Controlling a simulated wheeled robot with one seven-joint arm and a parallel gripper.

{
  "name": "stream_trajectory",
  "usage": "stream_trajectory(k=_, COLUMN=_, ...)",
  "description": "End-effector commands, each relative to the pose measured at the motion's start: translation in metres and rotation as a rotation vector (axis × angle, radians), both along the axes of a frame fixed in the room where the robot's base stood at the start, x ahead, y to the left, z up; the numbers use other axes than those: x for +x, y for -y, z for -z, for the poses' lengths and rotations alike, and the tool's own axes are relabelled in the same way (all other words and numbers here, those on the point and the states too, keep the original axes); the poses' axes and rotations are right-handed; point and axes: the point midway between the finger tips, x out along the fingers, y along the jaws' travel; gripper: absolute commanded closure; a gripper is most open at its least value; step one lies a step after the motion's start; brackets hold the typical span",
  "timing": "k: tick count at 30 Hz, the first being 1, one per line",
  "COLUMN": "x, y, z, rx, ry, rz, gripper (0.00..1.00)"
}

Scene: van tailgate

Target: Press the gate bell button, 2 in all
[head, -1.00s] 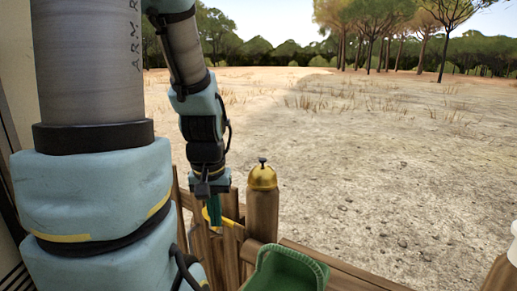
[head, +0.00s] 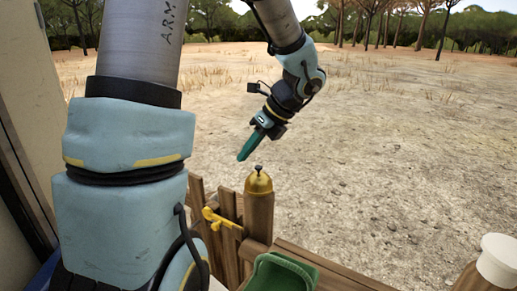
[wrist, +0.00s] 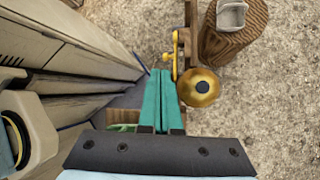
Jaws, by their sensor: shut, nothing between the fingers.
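The gate bell (head: 258,184) is a brass dome with a dark button (head: 259,168) on top, set on a round wooden post (head: 259,217). In the wrist view the bell (wrist: 199,88) and its dark button (wrist: 203,86) lie just right of the fingertips. My gripper (head: 243,156) has teal fingers and is shut and empty. It points down and to the left, above and slightly left of the bell, apart from it. In the wrist view my gripper (wrist: 161,75) shows its fingers together.
A wooden gate (head: 226,207) with a yellow latch (head: 222,220) stands left of the post. A white-topped object (head: 499,258) is at the right edge. Open dry ground lies beyond.

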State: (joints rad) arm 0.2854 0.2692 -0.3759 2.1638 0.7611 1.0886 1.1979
Motion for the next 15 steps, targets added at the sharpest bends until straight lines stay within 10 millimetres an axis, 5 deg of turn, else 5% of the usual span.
stream_trajectory(k=1, x=0.010, y=0.013, z=-0.024, rx=0.069, ry=-0.032, rz=0.139, gripper=1.00)
stream_trajectory(k=6, x=0.031, y=0.037, z=-0.057, rx=0.237, ry=-0.098, rz=0.412, gripper=1.00)
stream_trajectory(k=15, x=0.036, y=0.043, z=-0.064, rx=0.284, ry=-0.116, rz=0.478, gripper=1.00)
